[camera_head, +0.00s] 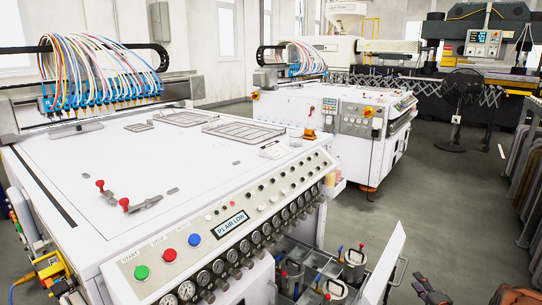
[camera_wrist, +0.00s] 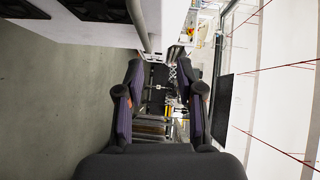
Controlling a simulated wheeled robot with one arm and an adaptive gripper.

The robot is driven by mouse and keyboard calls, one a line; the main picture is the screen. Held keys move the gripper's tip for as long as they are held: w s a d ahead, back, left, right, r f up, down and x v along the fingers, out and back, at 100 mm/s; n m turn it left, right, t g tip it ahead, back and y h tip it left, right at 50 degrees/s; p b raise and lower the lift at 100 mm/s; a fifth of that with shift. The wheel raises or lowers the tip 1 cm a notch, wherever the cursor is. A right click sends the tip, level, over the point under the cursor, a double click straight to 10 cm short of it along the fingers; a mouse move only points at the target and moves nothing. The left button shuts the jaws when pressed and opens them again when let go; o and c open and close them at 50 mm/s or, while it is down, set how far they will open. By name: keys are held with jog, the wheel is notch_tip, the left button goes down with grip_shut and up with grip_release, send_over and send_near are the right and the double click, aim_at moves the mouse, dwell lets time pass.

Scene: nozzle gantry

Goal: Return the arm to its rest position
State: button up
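My gripper (camera_wrist: 161,95) shows in the wrist view with its two dark fingers spread well apart. Nothing is held between them; only distant machinery shows through the gap. In the head view, some dark and orange-brown parts show at the bottom right edge. They look like part of my arm, but they are cut off and I cannot tell which part.
A white machine (camera_head: 130,190) with buttons, gauges and coloured hoses fills the left. Its open drawer (camera_head: 384,262) holds several metal canisters. A second white machine (camera_head: 345,120) stands behind. A black fan (camera_head: 461,90) is at the back right. Grey floor (camera_head: 425,190) is clear between.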

jog(key=w+a+r+n+g+h+p, duration=0.1)
jog(key=a+r+n+g+p, duration=0.15)
jog(key=r, duration=0.55)
jog(key=w+a+r+n+g+h+p, duration=0.1)
jog(key=r+n+g+h+p, duration=0.2)
jog(key=r, duration=0.5)
jog(key=s+a+r+n+g+p, duration=0.1)
jog(key=s+a+r+g+p, duration=0.1)
jog(key=s+a+r+p, duration=0.3)
jog(key=s+a+r+n+g+p, duration=0.1)
jog(key=s+a+r+g+p, duration=0.15)
jog(key=r, duration=0.45)
jog(key=s+a+r+n+g+y+p, duration=0.1)
jog(key=s+a+r+n+g+p, duration=0.2)
jog(key=s+a+r, duration=0.4)
jog(key=s+a+r+n+g+y+p, duration=0.1)
jog(key=s+a+r+n+g+p, duration=0.2)
jog(key=s+a+r, duration=0.3)
jog(key=s+a+r+n+g+y+p, duration=0.1)
jog(key=s+a+r+p, duration=0.4)
jog(key=s+a, duration=0.9)
jog(key=s+r+n+g, duration=0.1)
jog(key=s+r+n, duration=0.1)
jog(key=s, duration=1.2)
jog(key=shift+a+r+g+y, duration=0.25)
jog(key=shift+r+g+y, duration=0.05)
jog(key=shift+g+y, duration=0.1)
jog(key=shift+s+a, duration=0.1)
